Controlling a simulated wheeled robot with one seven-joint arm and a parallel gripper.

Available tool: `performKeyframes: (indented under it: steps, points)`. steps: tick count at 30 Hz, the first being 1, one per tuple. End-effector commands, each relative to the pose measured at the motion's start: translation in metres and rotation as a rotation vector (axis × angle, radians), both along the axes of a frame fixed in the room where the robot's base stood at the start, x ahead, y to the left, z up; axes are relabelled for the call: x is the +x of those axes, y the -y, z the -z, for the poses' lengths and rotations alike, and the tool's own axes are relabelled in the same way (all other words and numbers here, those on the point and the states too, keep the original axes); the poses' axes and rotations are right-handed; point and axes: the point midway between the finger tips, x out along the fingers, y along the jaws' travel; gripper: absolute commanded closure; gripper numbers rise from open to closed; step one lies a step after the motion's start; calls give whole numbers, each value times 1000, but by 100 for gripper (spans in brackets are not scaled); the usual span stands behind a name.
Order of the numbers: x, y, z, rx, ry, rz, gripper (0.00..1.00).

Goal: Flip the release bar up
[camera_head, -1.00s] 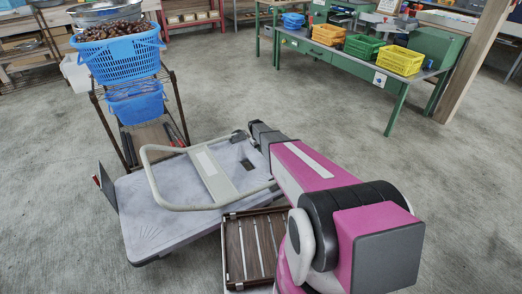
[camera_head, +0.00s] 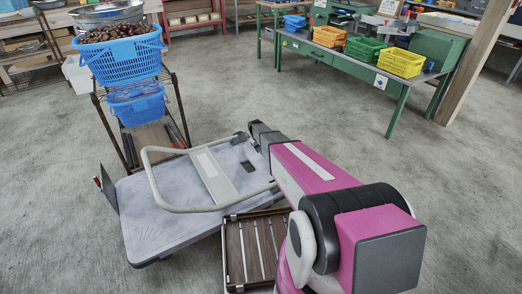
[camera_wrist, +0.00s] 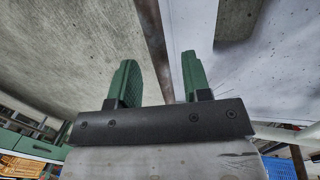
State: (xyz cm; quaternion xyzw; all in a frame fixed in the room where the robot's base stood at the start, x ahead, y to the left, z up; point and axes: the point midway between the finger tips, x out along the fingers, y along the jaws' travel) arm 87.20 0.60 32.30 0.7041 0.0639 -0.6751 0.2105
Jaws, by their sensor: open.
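A flatbed trolley (camera_head: 160,210) stands on the floor in the head view, with its pale tube handle (camera_head: 148,178) folded down over the grey deck. I cannot single out the release bar with certainty. A small dark part shows at the deck's far right corner, beside the end of my arm. My gripper (camera_wrist: 158,57) has two green fingers spread apart in the wrist view, with nothing held. A brown strip (camera_wrist: 150,25) runs between and beyond the fingers, along a pale grey surface; I cannot tell whether they touch. In the head view my arm hides the fingers.
A slatted brown crate (camera_head: 235,255) lies beside the trolley, partly behind my arm. A green bench (camera_head: 400,88) with coloured crates stands at the back right. The floor between is clear.

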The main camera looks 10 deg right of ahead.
Motion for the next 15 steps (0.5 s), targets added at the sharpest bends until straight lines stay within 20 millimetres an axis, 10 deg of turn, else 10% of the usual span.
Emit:
performKeyframes:
  steps: [15]
  points:
    - [-9, -17, -85, 0, 2, 0, 56]
